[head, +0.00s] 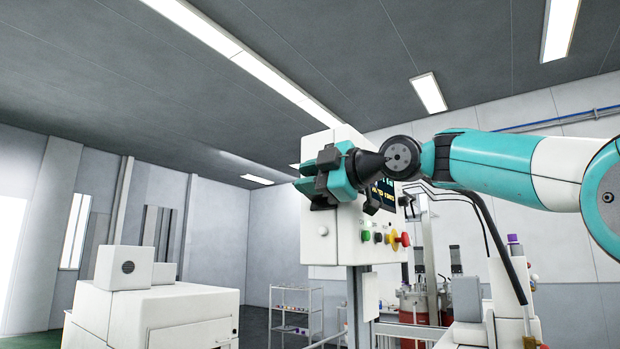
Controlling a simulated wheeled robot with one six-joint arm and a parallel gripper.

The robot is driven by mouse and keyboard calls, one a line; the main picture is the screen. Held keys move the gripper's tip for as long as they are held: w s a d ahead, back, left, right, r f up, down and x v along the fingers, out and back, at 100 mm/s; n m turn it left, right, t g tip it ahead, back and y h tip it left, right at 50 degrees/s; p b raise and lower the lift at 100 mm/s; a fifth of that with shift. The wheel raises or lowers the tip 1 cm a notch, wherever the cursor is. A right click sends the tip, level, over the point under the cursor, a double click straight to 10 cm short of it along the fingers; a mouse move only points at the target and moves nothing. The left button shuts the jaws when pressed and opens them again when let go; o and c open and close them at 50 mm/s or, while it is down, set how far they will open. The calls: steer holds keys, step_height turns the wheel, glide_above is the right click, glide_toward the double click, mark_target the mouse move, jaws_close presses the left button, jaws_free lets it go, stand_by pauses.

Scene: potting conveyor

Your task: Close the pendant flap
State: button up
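The pendant (340,245) is a white box on a grey post in the middle of the head view. Its right-hand face has a dark display with yellow and green text, partly hidden behind my wrist, and a row of coloured buttons below. Its left-hand face carries a small round white knob (323,230). I cannot make out the flap's edges or how far open it is. My gripper (312,178), teal with dark grey finger parts, is in front of the pendant's upper part, pointing left. I see nothing held, but the finger gap and any contact are unclear.
A white machine housing (150,315) with a small box on top stands at the lower left. A shelf trolley (296,310) stands behind, left of the post. Red vessels (413,305) and black hoses are at the right. Open air lies left of the pendant.

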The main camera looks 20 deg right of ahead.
jaws_close()
steer(key=shift+f, duration=0.15)
steer(key=shift+s+a+f+n+b, duration=0.25)
steer(key=shift+f+n+b, duration=0.45)
steer(key=shift+n+b, duration=0.85)
steer(key=shift+s+a+f+n+b, duration=0.25)
steer(key=shift+f+n+b, duration=0.65)
steer(key=shift+b, duration=1.1)
steer(key=shift+s+a+f+n+b, duration=0.1)
steer(key=shift+a+f+n+b, duration=0.3)
steer(key=shift+n+b, duration=1.25)
steer(key=shift+d+f, duration=0.1)
